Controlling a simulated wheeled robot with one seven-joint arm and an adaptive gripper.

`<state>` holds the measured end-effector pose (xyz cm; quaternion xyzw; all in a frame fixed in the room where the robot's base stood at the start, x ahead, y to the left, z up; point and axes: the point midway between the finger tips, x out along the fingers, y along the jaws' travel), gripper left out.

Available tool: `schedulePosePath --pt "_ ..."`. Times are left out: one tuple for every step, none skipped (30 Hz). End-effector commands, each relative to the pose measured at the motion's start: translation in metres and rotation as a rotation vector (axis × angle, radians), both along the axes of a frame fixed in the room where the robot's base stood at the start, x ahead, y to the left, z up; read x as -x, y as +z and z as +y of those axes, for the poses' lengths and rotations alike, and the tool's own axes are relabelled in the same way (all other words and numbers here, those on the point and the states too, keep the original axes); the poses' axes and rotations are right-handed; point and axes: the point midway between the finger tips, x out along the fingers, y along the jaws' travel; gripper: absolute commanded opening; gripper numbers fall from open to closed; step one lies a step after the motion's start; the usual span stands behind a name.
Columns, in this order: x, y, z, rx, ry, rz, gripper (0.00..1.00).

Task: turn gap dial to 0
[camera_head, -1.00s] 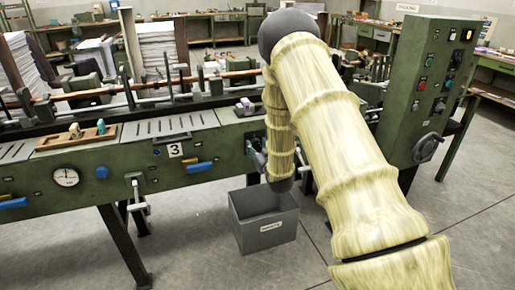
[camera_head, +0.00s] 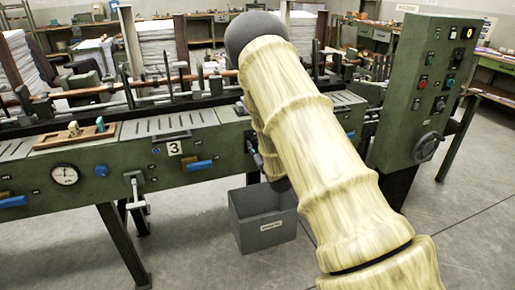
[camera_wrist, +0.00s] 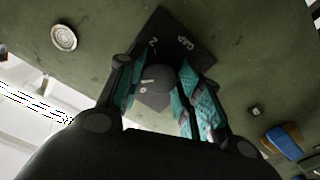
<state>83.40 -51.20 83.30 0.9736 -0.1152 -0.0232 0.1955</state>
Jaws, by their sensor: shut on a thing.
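The gap dial (camera_wrist: 157,80) is a dark round knob on a black plate (camera_wrist: 180,32) lettered "GAP", with a "2" and another small mark that I cannot read surely. The plate is on a green machine panel and appears tilted in the wrist view. My gripper (camera_wrist: 158,92) has its two teal-padded fingers on either side of the knob, shut on it. The dial's pointer is not clear, so I cannot tell its setting. In the head view my arm hides both the dial and the gripper.
The green machine (camera_head: 95,200) runs across the head view, with a round gauge (camera_head: 65,175), blue handles (camera_head: 200,165) and a control cabinet (camera_head: 425,85) at right. A grey bin (camera_head: 263,228) stands on the floor below. A blue handle (camera_wrist: 283,141) is right of the gripper.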

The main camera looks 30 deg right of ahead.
Motion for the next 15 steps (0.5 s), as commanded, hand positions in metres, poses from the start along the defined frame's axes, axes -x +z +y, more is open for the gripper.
schedulePosePath --pt "0.0 -0.0019 0.0005 0.047 0.001 0.012 0.11" --pt "0.0 -0.0019 0.0003 0.075 0.001 0.018 0.11" --pt "-0.0001 -0.0018 0.0009 0.111 0.002 0.027 0.11" --pt "0.0 -0.0019 0.0006 0.139 0.002 0.034 0.11" --pt "0.0001 -0.0017 0.0005 0.167 0.002 0.041 0.11" --pt "0.0001 -0.0017 0.0005 0.204 0.002 0.05 0.11" --pt "0.0001 -0.0019 0.0004 0.232 0.001 0.056 0.11" --pt "0.0002 -0.002 0.0003 0.26 0.001 0.063 0.11" --pt "0.0003 -0.002 0.0002 0.297 0.001 0.072 0.11" --pt "0.0004 -0.0023 0.0001 0.323 0.002 0.079 0.11" --pt "0.0003 -0.0024 0.0003 0.351 0.002 0.086 0.11" --pt "0.0004 -0.0022 0.0001 0.388 0.002 0.095 0.11" --pt "0.0004 -0.0021 -0.0001 0.412 0.002 0.101 0.11" --pt "0.0004 -0.002 0.0 0.438 0.002 0.107 0.11" --pt "0.0003 -0.0016 0.0 0.471 0.001 0.113 0.11"
